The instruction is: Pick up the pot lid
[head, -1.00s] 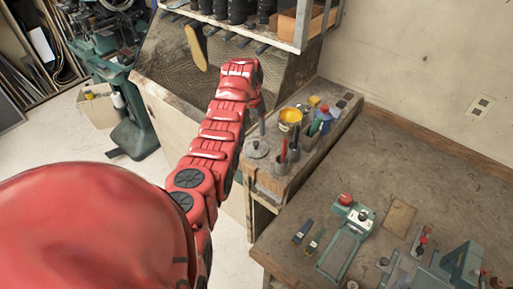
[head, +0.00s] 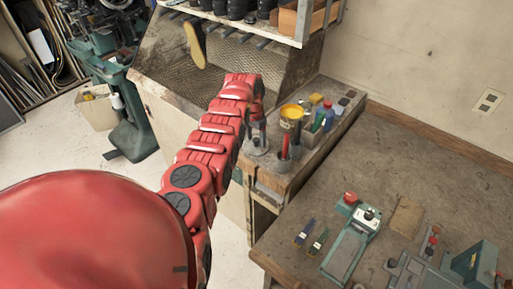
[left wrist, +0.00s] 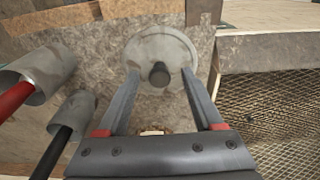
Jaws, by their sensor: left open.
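The pot lid is a round grey metal disc with a dark knob in its middle. In the left wrist view the lid (left wrist: 160,45) lies flat on the worn bench top, and its knob (left wrist: 159,74) shows between my fingertips. In the head view the lid (head: 258,152) is partly hidden behind my fingers. My left gripper (head: 258,138) is open above the lid. In the left wrist view its fingers (left wrist: 159,80) are on both sides of the knob, with a gap to each side; contact cannot be told. My right gripper is not in view.
Metal cups holding a red-handled tool (left wrist: 14,100) and a black-handled tool (left wrist: 60,145) stand close left of my fingers in the wrist view. A yellow tin (head: 291,115) and a blue bottle (head: 326,115) stand behind. A mesh panel (left wrist: 270,105) lies right.

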